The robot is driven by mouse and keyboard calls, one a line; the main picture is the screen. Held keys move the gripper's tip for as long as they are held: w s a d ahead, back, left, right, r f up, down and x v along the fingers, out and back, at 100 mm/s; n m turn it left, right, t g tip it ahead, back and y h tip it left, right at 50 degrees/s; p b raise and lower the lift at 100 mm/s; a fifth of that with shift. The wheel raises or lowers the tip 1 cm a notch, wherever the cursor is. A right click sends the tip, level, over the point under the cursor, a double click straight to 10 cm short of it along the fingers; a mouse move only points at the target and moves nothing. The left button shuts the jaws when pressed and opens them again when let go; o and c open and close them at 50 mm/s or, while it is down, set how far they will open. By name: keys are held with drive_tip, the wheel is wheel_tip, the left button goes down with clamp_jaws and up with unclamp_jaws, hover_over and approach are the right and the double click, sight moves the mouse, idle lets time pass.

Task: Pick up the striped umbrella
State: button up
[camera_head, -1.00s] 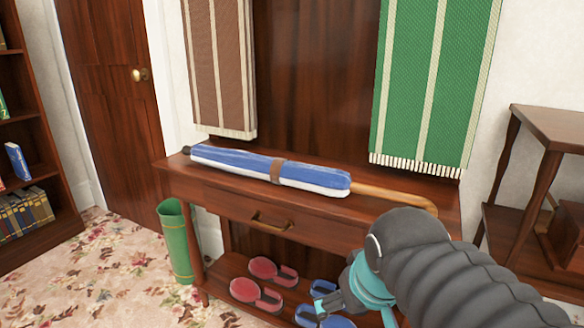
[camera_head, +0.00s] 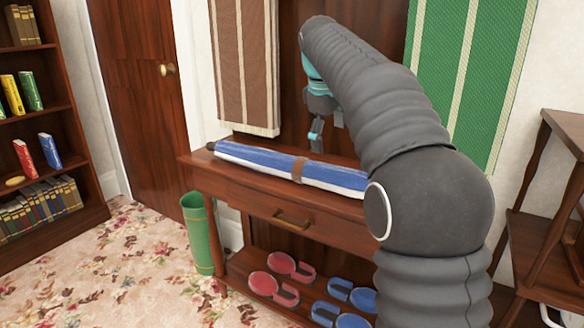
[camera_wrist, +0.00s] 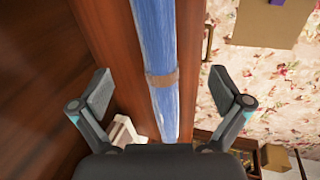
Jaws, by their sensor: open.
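The blue-and-white striped umbrella (camera_head: 267,163) lies on the wooden console table, with a brown strap around its middle. Its wooden handle end is hidden behind my arm in the head view. My gripper (camera_head: 316,134) is above the table, over the umbrella near the strap. In the wrist view the umbrella (camera_wrist: 155,40) runs lengthwise between the two spread fingers of my gripper (camera_wrist: 165,92). The gripper is open and empty, with the brown strap showing between the fingers.
The console table (camera_head: 245,197) has a drawer and a lower shelf with red and blue slippers (camera_head: 285,265). Brown (camera_head: 243,60) and green (camera_head: 500,80) striped textiles hang behind it. A green cylinder (camera_head: 200,235) stands left, and a bookshelf (camera_head: 60,120) beyond.

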sight(327, 167)
drive_tip(key=shift+n, duration=0.4)
drive_tip(key=w+f, duration=0.1)
drive_tip(key=f, duration=0.1)
drive_tip(key=w+f, duration=0.2)
drive_tip(key=f, duration=0.1)
drive_tip(key=w+d+f+b, duration=0.1)
drive_tip(key=f, duration=0.2)
drive_tip(key=shift+w+f, duration=0.1)
drive_tip(key=shift+w, duration=0.15)
drive_tip(key=x, duration=0.4)
drive_tip(key=shift+s+a+f+b, duration=0.15)
drive_tip(key=shift+s+f+b, duration=0.15)
drive_tip(key=shift+b, duration=0.1)
drive_tip(key=shift+w+f, duration=0.15)
drive_tip(key=shift+f, duration=0.35)
drive_tip(key=c, duration=1.7)
drive_tip(key=shift+r, duration=0.15)
